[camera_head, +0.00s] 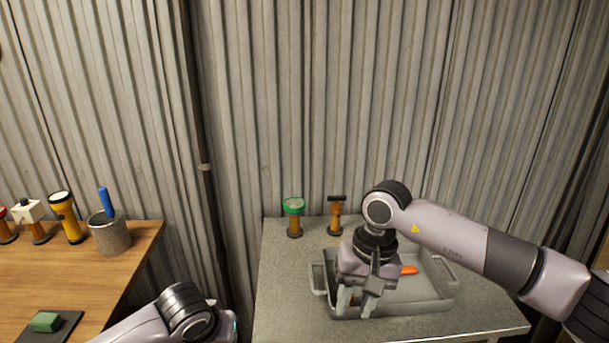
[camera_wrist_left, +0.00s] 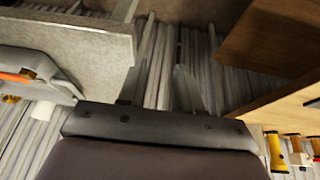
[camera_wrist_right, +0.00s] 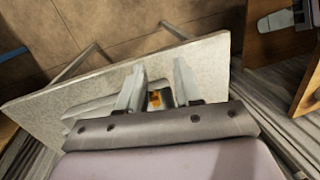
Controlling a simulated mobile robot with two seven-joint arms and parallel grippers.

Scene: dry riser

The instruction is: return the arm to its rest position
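My right arm reaches in from the right in the head view. Its gripper (camera_head: 356,303) points down over the left part of a grey tray (camera_head: 410,307) on the grey table. In the right wrist view its two fingers (camera_wrist_right: 158,85) stand apart. A small orange-yellow thing (camera_wrist_right: 155,99) shows between them, lower down in the tray; it does not look held. My left arm shows at the bottom of the head view, its gripper out of frame. In the left wrist view the left gripper's fingers (camera_wrist_left: 160,88) are apart with nothing between them.
An orange item (camera_head: 409,270) lies in the tray. A green-topped stand (camera_head: 294,217) and a brown one (camera_head: 336,216) stand behind it. A corrugated wall closes the back.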

